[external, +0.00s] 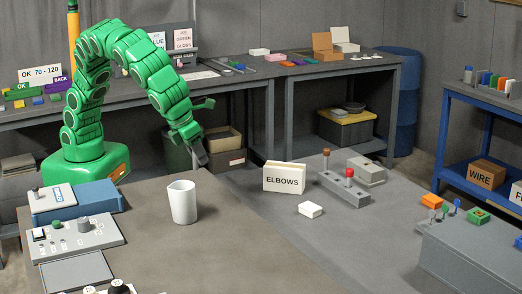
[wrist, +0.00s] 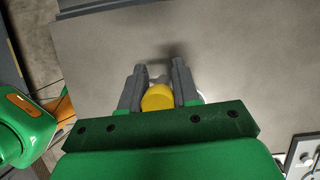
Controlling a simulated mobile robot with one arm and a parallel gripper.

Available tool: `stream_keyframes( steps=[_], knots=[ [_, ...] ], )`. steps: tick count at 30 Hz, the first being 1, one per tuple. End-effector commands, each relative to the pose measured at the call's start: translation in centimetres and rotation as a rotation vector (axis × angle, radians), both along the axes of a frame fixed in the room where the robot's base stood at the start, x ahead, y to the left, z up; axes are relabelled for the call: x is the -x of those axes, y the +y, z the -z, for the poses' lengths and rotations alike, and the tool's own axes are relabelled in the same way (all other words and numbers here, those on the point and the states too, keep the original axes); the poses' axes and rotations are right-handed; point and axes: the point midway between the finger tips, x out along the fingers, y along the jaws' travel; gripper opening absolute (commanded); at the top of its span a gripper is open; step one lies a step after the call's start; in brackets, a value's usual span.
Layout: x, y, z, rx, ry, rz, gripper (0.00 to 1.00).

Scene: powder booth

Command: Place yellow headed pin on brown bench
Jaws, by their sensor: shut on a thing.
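My gripper (external: 200,154) hangs down at the end of the green arm, above the far left part of the brown bench (external: 255,240), behind the white cup. In the wrist view, my gripper (wrist: 160,74) is shut on the yellow headed pin (wrist: 158,97). The round yellow head shows between the two grey fingers; the rest of the pin is hidden. The bench surface (wrist: 235,50) lies below, with a soft shadow past the fingertips. I cannot make out the pin in the external view, nor a clear gap above the bench.
A white cup (external: 182,202) stands on the bench near my gripper. Control boxes (external: 75,238) line its left side. The bench's middle is clear.

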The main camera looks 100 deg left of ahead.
Motion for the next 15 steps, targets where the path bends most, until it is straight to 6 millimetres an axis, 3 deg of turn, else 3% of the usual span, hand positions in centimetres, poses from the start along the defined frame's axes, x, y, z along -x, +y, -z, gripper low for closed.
stream_keyframes(
  steps=[8,15],
  knots=[
    [0.1,0.4,0.0,0.0,-0.001,-0.015,0.0],
    [-0.7,4.0,1.7,-0.002,0.004,-0.239,0.0]
  ],
)
